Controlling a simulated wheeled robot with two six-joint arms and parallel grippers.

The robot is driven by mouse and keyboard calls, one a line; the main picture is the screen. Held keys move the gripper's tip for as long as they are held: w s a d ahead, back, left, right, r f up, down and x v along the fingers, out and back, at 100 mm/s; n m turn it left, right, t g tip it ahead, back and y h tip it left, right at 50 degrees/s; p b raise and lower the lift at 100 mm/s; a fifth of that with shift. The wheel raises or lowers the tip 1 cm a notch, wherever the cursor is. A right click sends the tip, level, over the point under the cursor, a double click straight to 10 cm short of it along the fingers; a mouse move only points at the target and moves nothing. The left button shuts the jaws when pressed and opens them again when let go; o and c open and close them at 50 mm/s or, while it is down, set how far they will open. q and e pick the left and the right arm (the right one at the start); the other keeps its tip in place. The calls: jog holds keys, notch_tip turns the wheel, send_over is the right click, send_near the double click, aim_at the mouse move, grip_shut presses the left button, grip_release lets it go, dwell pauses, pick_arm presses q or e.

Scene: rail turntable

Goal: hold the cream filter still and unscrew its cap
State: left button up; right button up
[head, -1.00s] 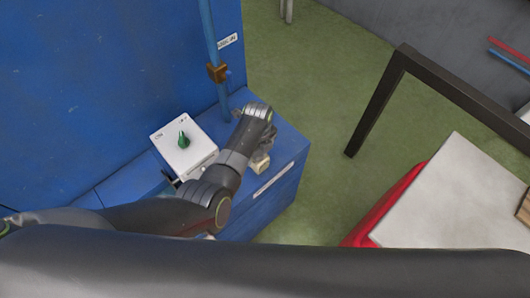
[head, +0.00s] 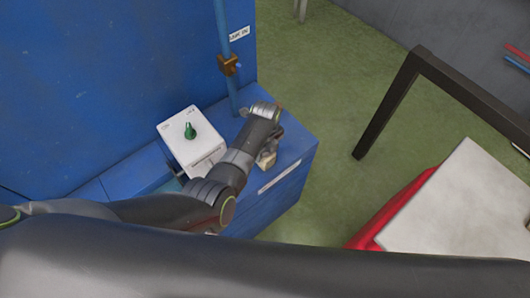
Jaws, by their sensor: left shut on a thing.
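The cream filter (head: 266,160) shows as a small pale block at the right end of the blue ledge, mostly hidden by my left gripper and wrist. My left gripper (head: 270,146) is at the filter, pointing down, and is shut on it. The fingertips are largely hidden, and I cannot make out the cap apart from the body. A thick dark arm link of mine crosses the bottom of the view. My right gripper is not in view.
A white box with a green knob (head: 190,131) stands on the blue ledge (head: 294,143), left of my left wrist. A blue pipe with a brass valve (head: 229,65) rises behind. A dark frame (head: 392,103) and a pale-topped red table (head: 462,213) stand right, across green floor.

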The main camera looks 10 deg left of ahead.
pick_arm(q)
jog(key=shift+c, duration=1.4)
jog(key=o, duration=1.5)
jog(key=shift+c, duration=0.2)
jog(key=shift+r, duration=0.1)
